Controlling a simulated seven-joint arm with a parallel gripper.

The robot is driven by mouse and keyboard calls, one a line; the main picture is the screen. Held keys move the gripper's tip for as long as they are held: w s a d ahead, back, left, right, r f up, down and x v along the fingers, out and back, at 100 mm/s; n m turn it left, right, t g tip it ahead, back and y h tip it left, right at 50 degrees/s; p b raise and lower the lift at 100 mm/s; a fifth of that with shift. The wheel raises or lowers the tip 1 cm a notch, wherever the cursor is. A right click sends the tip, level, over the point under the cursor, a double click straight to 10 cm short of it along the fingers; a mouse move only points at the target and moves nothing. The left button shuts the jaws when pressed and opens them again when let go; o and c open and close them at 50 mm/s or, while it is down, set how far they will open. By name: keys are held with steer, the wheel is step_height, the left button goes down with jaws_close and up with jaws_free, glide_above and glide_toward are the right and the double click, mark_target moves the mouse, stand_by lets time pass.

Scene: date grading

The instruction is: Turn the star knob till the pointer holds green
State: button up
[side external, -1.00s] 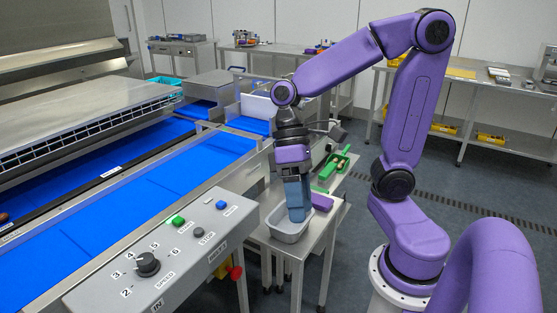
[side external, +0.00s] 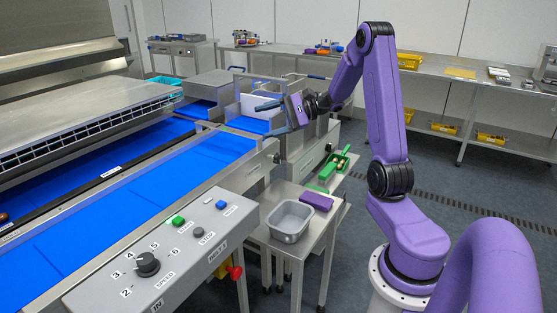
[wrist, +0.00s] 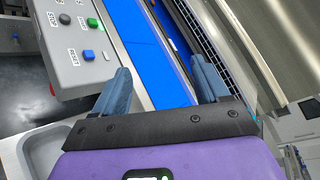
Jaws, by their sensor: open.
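I cannot make out a star knob for certain, nor a pointer with a green zone. A red knob (side external: 235,272) sticks out from the end of the grey control panel (side external: 112,280); its shape is too small to tell. A black dial (side external: 148,263) marked SPEED, ringed by numbers, is on the panel's top. My gripper (side external: 268,119) is open and empty, held up beside the far end of the blue belt and pointing left. In the wrist view my gripper (wrist: 161,66) shows its two blue-grey fingers spread apart, with the belt beyond them and the panel's buttons at upper left.
A green button (side external: 178,222) and a blue button (side external: 221,205) are on the panel. A grey tub (side external: 291,235) and a purple block (side external: 317,201) stand on a small steel table. A green scoop-like tray (side external: 338,166) sits behind. The blue belt (side external: 150,205) looks mostly clear.

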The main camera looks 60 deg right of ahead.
steer(key=s+d+f+m+t+h, duration=0.1)
steer(key=s+d+m+t+h, duration=0.2)
steer(key=d, duration=0.5)
steer(key=s+d+m+t+h, duration=0.2)
steer(key=d+m+h, duration=0.2)
steer(key=d, duration=0.3)
steer(key=s+d+f+m+t+h, duration=0.1)
steer(key=s+d+m+t+h, duration=0.2)
steer(key=d, duration=0.5)
steer(key=g, duration=0.1)
glide_toward(279, 159)
steer(key=shift+h, duration=0.3)
steer(key=w, duration=1)
steer(key=shift+w+a+r, duration=0.1)
steer(key=shift+w+r, duration=0.05)
steer(key=shift+w, duration=0.05)
steer(key=c, duration=1)
